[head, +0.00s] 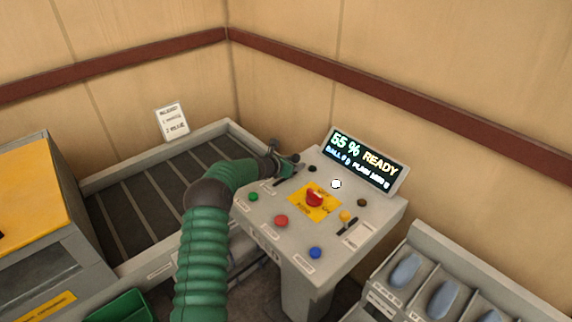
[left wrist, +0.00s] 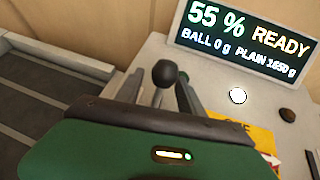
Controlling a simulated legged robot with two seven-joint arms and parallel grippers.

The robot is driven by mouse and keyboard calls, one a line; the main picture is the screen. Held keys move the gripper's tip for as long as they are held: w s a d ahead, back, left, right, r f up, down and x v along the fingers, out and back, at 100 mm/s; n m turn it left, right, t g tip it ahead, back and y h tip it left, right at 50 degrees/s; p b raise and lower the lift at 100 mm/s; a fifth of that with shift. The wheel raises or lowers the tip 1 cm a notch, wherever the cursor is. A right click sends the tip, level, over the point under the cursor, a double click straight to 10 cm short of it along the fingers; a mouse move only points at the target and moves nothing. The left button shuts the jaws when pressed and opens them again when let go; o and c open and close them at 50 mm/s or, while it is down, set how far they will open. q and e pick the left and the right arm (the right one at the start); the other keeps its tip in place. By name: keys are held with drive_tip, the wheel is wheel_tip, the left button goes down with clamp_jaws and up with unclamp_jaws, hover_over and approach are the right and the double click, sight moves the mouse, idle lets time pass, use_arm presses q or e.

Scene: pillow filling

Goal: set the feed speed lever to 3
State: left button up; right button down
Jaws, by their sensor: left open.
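The grey control console (head: 262,209) stands in the middle of the head view. My left gripper (head: 284,163) is over its far left corner, beside a dark slot. In the left wrist view a lever with a round black knob (left wrist: 165,73) stands between the two open fingers of my left gripper (left wrist: 161,95). I cannot tell whether either finger touches it. The lever's scale and setting are hidden, and in the head view the knob is hard to tell from the gripper. My right gripper is not in view.
The console's display (head: 364,160) reads 55 % READY, BALL 0 g, PLAIN 1650 g. A red button (head: 314,198) on a yellow plate, several smaller buttons and a yellow-knobbed lever (head: 345,216) are nearby. A slatted conveyor (head: 150,205) lies left, a bin rack (head: 425,245) right.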

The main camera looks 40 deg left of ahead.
use_arm(q)
drive_tip(key=b+v, duration=0.1)
drive_tip(key=v, duration=0.1)
drive_tip(key=b+v, duration=0.1)
drive_tip(key=v, duration=0.2)
drive_tip(key=b+v, duration=0.1)
drive_tip(key=v, duration=0.2)
drive_tip(key=shift+s+a+f, duration=0.15)
drive_tip(key=shift+s+f, duration=0.05)
drive_tip(key=shift+s, duration=0.05)
drive_tip(key=b+v, duration=0.1)
drive_tip(key=v, duration=0.6)
drive_tip(key=shift+s+r, duration=0.25)
drive_tip(key=shift+r, duration=0.15)
